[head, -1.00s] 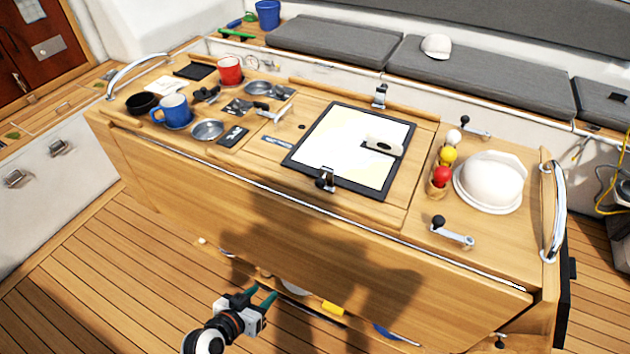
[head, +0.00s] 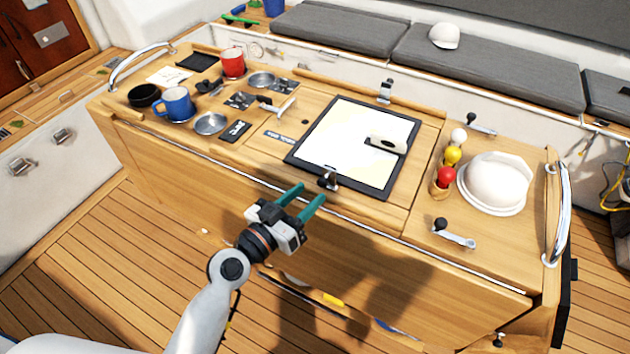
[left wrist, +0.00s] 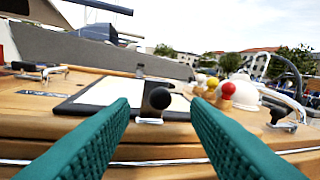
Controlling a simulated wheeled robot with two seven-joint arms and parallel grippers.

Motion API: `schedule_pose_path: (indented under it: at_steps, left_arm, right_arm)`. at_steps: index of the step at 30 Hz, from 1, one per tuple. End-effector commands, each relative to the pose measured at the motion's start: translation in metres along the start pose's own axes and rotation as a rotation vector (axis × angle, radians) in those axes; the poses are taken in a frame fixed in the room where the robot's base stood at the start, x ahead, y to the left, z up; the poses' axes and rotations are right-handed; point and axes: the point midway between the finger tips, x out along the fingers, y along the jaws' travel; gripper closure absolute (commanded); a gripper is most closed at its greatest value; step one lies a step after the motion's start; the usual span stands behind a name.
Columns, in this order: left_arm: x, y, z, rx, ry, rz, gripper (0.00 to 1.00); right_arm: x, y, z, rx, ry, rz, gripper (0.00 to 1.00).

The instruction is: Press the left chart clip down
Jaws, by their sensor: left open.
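A chart clip (head: 328,181) with a black knob and silver base sits at the near edge of the dark-framed chart board (head: 293,158). A second clip (head: 385,92) stands at the board's far edge. The near clip is further left in the head view. My left gripper (head: 310,196) is open and empty, its teal fingers just short of the near clip and pointing towards it. In the left wrist view the near clip's knob (left wrist: 158,98) shows upright ahead, in the gap between the fingers. No contact is visible. My right gripper is not in view.
Mugs (head: 175,103) and dishes are at the left.

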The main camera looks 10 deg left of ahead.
Motion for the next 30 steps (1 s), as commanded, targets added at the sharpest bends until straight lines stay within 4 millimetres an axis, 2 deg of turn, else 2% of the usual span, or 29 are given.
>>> schedule_pose_path:
  at_steps: [3,6,17,18,26,30]
  left_arm:
    - [0.019,0.000,0.002,-0.002,-0.001,0.000,0.57]
    - [0.028,0.000,0.001,0.000,0.000,0.000,0.57]
    - [0.034,0.000,-0.001,0.001,0.001,0.000,0.57]
    - [0.034,0.000,-0.001,0.001,0.001,0.000,0.59]
    - [0.034,0.000,-0.001,0.001,0.001,0.000,1.00]
    - [0.034,0.000,0.001,0.000,0.004,0.001,1.00]
  right_arm:
    - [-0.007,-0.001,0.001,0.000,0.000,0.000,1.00]
    - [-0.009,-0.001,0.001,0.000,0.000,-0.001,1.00]
    - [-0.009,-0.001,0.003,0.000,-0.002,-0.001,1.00]
    - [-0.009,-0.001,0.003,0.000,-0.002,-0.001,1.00]
    - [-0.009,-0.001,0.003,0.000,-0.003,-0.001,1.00]
    - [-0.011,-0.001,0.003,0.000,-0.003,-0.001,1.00]
